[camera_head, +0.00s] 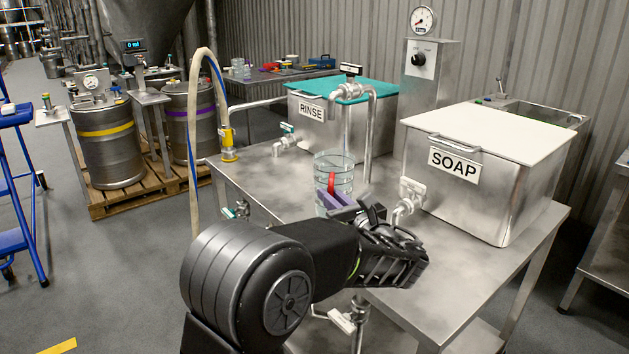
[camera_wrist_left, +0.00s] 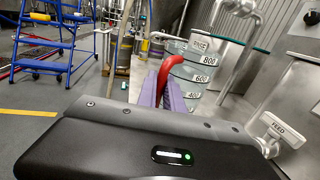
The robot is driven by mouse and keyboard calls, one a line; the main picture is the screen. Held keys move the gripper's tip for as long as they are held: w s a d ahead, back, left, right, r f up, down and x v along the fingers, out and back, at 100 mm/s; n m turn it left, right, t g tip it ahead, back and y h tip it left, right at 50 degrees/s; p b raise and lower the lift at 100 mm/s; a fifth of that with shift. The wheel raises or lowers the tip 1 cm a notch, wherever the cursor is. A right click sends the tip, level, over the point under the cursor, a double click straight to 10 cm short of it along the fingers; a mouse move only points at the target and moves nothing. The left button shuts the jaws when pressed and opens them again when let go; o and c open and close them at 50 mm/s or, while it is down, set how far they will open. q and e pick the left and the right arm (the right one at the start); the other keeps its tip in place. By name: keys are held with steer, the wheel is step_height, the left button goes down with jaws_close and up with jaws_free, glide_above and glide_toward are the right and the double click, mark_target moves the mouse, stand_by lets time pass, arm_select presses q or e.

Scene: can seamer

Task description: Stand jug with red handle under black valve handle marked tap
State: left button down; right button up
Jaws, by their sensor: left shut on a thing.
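The clear jug (camera_head: 338,162) with a red handle stands upright on or just above the steel table, between the rinse and soap tanks. It also shows in the left wrist view (camera_wrist_left: 205,75), with volume marks on its wall. My left gripper (camera_head: 338,196) is shut on the red handle with its purple fingers, on the jug's near side. In the left wrist view the fingers (camera_wrist_left: 165,88) meet the handle. A black valve handle (camera_head: 350,69) with a small, unreadable label tops a pipe over the rinse tank. My right gripper is out of view.
The rinse tank (camera_head: 345,130) with a teal lid stands behind the jug. The soap tank (camera_head: 480,185) stands to the right, with a white-handled valve (camera_head: 411,190) close by. A yellow-fitted hose (camera_head: 228,140) rises at the table's left edge. The table's left part is mostly clear.

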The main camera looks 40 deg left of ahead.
arm_select(q)
steer(key=v, duration=0.7)
steer(key=shift+p, duration=0.35)
steer(key=shift+s+d, duration=0.1)
